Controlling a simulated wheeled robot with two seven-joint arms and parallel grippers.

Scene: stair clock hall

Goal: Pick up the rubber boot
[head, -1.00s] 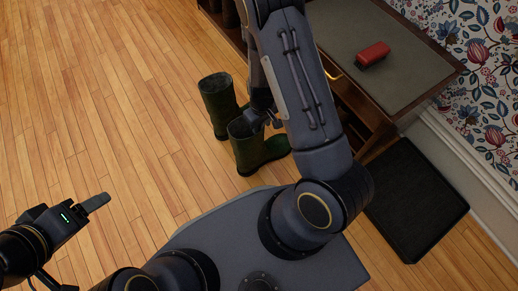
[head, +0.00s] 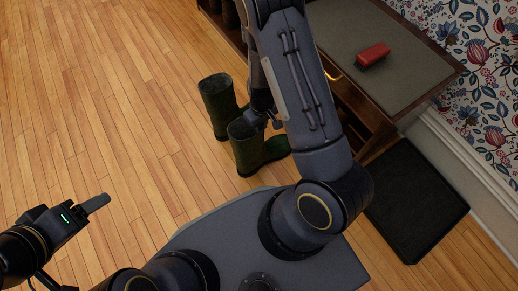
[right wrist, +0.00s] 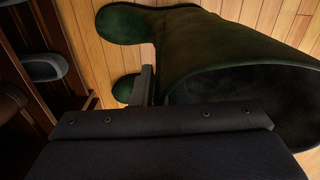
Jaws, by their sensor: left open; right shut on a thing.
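Two dark green rubber boots stand upright on the wooden floor in the head view. The nearer boot (head: 248,153) has its toe pointing right, and the other boot (head: 216,100) stands just behind it to the left. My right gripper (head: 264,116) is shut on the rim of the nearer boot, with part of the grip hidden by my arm. In the right wrist view the held boot (right wrist: 225,50) fills the upper right, its dark opening facing the camera. My left gripper (head: 97,204) is open and empty at the lower left, away from the boots.
A wooden bench (head: 425,75) with a grey-green top stands at the upper right, a red object (head: 372,55) lying on it. More dark footwear shows beneath it. A black mat (head: 415,205) lies by the patterned wall. The floor at left is clear.

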